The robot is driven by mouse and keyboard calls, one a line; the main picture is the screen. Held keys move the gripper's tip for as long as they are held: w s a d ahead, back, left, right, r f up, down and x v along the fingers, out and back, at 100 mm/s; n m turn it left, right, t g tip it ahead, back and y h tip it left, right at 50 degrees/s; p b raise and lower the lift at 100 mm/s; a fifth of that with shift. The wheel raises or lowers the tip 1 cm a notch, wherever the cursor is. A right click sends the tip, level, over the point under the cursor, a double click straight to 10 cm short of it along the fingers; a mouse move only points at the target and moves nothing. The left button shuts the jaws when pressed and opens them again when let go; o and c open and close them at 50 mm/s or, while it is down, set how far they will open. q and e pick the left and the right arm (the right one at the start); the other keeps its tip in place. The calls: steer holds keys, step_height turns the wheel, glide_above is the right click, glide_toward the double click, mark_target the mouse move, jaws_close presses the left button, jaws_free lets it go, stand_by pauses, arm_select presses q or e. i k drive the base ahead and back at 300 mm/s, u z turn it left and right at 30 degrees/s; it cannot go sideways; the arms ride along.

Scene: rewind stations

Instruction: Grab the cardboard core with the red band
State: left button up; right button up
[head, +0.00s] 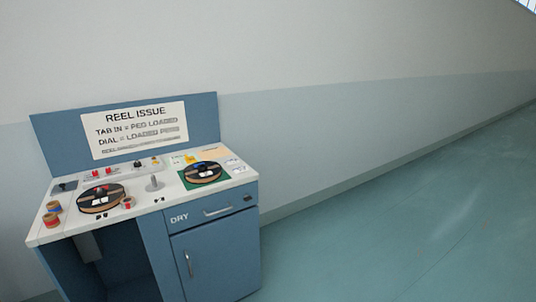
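Two small tan cardboard cores stand near the left end of the station's white top. The farther core (53,207) and the nearer core (51,220) both show some reddish colour, and the nearer one also seems to show blue. They are too small to tell surely which carries the red band. A smaller reddish-brown piece (127,203) sits beside the left reel. Neither of my grippers is in view.
A blue station (210,250) with a white top stands at left against the wall. It bears a left reel (101,198), a right reel (204,172) on a green mat, a grey post (155,184) and a "REEL ISSUE" sign (135,130). The floor (400,230) to the right is clear.

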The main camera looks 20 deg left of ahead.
mark_target(51, 219)
steer(key=u, duration=0.2)
steer(key=i, duration=1.4)
steer(key=u, duration=1.35)
steer(key=i, duration=1)
steer(key=u, duration=0.9)
